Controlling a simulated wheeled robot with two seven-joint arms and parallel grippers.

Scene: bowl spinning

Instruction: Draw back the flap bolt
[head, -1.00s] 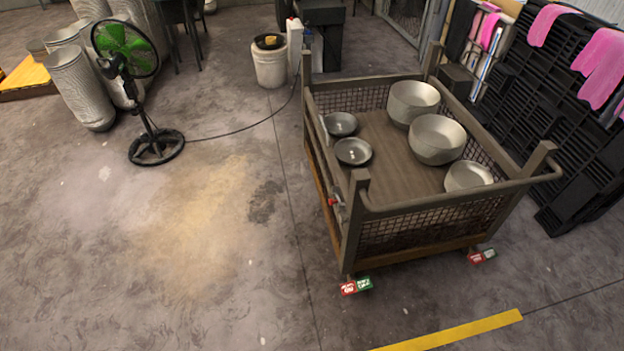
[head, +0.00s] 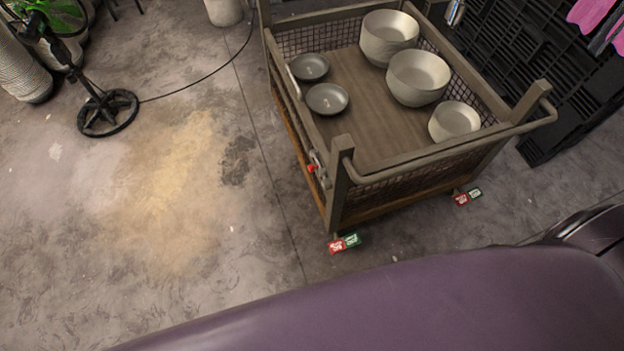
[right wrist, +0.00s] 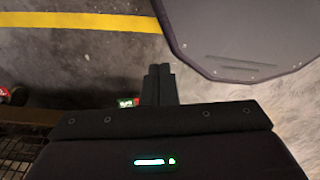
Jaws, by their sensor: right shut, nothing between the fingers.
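The mesh-sided cart (head: 440,150) stands right of centre in the head view, with bowls and two small dishes on its wooden floor. A small bolt with a red part (head: 313,168) sits on the cart's left side near the front corner post. In the right wrist view my right gripper (right wrist: 160,70) is shut with nothing between its fingers, above the concrete floor. The cart's mesh edge (right wrist: 18,150) shows at the lower left there, apart from the fingers. A red part (right wrist: 14,96) shows at the left edge. My left gripper is not in view.
Red and green caster pedals (head: 344,243) stick out at the cart's front corner. A fan base (head: 108,112) and its cable lie at the left. Black crates (head: 530,75) stand at the right. Floor left of the cart is clear. A yellow line (right wrist: 80,21) crosses the floor.

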